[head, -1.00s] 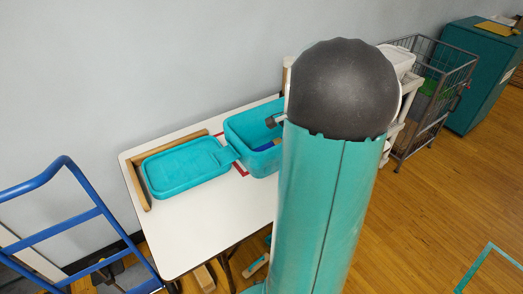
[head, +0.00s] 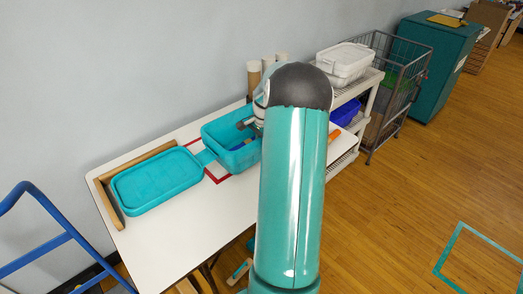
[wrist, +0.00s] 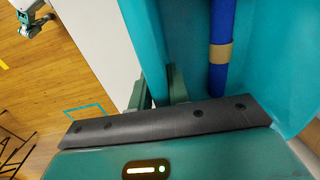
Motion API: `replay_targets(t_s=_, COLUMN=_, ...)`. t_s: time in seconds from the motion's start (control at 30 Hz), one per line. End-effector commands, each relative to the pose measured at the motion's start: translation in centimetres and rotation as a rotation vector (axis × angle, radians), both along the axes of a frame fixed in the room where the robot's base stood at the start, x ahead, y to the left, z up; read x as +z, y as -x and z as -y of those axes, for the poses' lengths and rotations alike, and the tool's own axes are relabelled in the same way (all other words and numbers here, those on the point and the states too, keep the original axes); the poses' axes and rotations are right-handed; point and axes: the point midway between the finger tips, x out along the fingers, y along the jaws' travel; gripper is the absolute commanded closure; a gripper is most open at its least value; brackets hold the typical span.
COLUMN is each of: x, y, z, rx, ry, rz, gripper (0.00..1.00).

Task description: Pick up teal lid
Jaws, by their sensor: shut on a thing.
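The teal lid (head: 155,181) lies flat on the white table, left of the teal box (head: 230,157). A teal tab (head: 205,157) shows between lid and box. A blue tube (wrist: 221,45) with a tan band is inside the box. My arm hides the box's right side in the head view.
A wooden strip (head: 108,200) borders the lid on the white table (head: 165,240). Red tape (head: 217,178) marks the table by the box. A shelf with a white bin (head: 345,62), a wire cart (head: 400,80) and a blue hand truck (head: 40,225) stand around.

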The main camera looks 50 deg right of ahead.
Motion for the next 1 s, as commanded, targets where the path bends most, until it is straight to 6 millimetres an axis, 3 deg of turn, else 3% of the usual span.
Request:
replay_targets(t_s=0.33, x=-3.5, y=-0.5, z=0.6, rx=0.001, ry=0.001, rz=0.001, gripper=1.00)
replay_targets(t_s=0.73, x=-4.1, y=-0.5, z=0.5, rx=0.001, ry=0.002, rz=0.001, gripper=1.00)
replay_targets(t_s=0.77, x=-4.1, y=-0.4, z=0.5, rx=0.001, ry=0.001, rz=0.000, gripper=0.76)
replay_targets(t_s=0.83, x=-4.1, y=-0.4, z=0.5, rx=0.001, ry=0.001, rz=0.000, gripper=0.63)
replay_targets(t_s=1.0, x=-4.1, y=-0.4, z=0.5, rx=0.001, ry=0.001, rz=0.000, gripper=0.60)
